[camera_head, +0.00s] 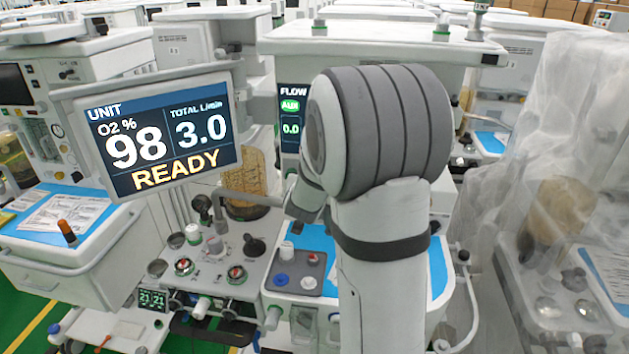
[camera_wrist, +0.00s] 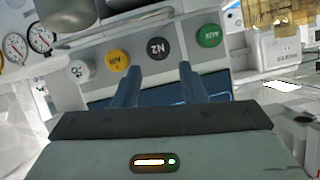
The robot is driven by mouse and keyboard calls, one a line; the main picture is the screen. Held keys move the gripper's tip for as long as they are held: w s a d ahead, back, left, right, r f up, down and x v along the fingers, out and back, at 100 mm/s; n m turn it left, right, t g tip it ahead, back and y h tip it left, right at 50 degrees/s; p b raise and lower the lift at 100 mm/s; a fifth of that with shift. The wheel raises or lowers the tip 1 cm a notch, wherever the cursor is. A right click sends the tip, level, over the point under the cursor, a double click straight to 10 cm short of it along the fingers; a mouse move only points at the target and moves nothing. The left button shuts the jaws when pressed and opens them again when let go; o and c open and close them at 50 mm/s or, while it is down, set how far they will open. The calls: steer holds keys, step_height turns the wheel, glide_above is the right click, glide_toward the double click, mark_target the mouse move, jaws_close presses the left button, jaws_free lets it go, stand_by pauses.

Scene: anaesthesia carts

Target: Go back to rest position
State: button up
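My gripper (camera_wrist: 162,88) shows in the wrist view with its two dark blue fingers apart and nothing between them. Beyond the fingers is a panel with a row of round knobs: a white one (camera_wrist: 81,71), a yellow one (camera_wrist: 118,60), a grey one marked N2 (camera_wrist: 158,48) and a green one (camera_wrist: 209,37). I cannot tell how far the fingertips are from the panel. In the head view my arm stands upright in front of the middle cart, and my gripper is hidden behind it.
A monitor (camera_head: 157,137) reading READY stands left of my arm. A blue-topped cart (camera_head: 412,262) is close around the arm. An orange-capped item (camera_head: 67,232) stands on the left cart. Plastic-draped equipment (camera_head: 560,130) fills the right. Gauges (camera_wrist: 40,38) show in the wrist view.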

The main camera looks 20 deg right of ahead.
steer(key=shift+s+a+r, duration=0.15)
steer(key=shift+s+a, duration=0.05)
steer(key=shift+s, duration=0.15)
steer(key=s+a+r+n+g+y, duration=0.25)
steer(key=s+a+n+y, duration=0.35)
steer(key=s+a, duration=0.6)
steer(key=s+a+n+g, duration=0.1)
steer(key=s+a+g, duration=0.1)
steer(key=s, duration=0.7)
steer(key=s+a+f+n+g, duration=0.1)
steer(key=s+g, duration=0.3)
steer(key=s, duration=0.5)
steer(key=shift+a+f+y, duration=0.15)
steer(key=shift+a+y, duration=0.25)
steer(key=shift+a, duration=0.15)
